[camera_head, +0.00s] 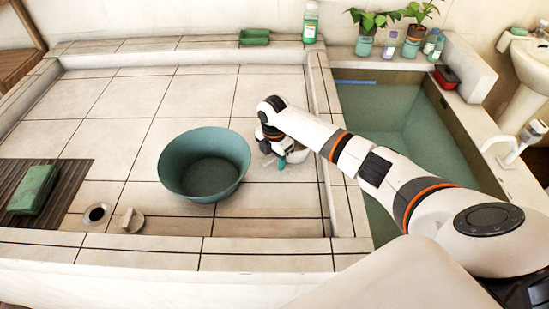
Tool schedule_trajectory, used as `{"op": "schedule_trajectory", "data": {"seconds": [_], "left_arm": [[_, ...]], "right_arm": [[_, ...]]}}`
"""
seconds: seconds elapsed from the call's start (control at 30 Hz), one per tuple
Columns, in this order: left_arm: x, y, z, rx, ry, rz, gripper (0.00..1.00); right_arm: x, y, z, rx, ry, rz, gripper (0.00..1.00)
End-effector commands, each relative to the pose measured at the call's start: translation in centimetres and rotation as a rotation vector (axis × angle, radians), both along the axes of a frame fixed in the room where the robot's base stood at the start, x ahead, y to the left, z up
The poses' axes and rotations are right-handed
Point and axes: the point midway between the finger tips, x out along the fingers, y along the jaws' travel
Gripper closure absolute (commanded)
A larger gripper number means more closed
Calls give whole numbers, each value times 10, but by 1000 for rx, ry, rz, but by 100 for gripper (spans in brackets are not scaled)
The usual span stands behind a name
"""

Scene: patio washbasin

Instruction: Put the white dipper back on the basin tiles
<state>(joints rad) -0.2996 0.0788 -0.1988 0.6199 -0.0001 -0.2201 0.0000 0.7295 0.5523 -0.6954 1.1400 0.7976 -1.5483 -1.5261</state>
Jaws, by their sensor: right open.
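My right arm reaches in from the right, and its gripper (277,158) points down over the basin tiles (208,91), just right of the teal tub. A small white, rounded thing, which looks like the white dipper (297,156), sits at the gripper's fingers, low at the tiles. The gripper hides much of it, so its handle and exact contact with the tiles cannot be made out. The right gripper is open. My left gripper is not in view.
The teal tub (204,165) stands left of the gripper. A deep water trough (385,120) lies right, behind a raised tiled rim. A green cloth-like block (33,189) lies on a dark slatted mat at left. A round plug-like piece (132,221) sits near the drain. Tiles behind are clear.

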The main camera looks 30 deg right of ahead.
Motion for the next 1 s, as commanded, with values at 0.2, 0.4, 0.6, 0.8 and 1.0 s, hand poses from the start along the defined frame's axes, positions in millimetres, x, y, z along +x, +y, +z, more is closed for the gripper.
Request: {"op": "schedule_trajectory", "data": {"seconds": [0.2,0.4,0.6,0.8,1.0], "left_arm": [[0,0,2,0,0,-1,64],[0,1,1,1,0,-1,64],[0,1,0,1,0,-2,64],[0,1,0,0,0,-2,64],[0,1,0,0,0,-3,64]], "right_arm": [[1,0,25,0,-5,1,53],[1,1,70,-1,-5,0,53],[1,2,106,1,-4,0,53],[0,2,122,0,-1,-1,53],[0,2,124,0,0,-1,53]]}}
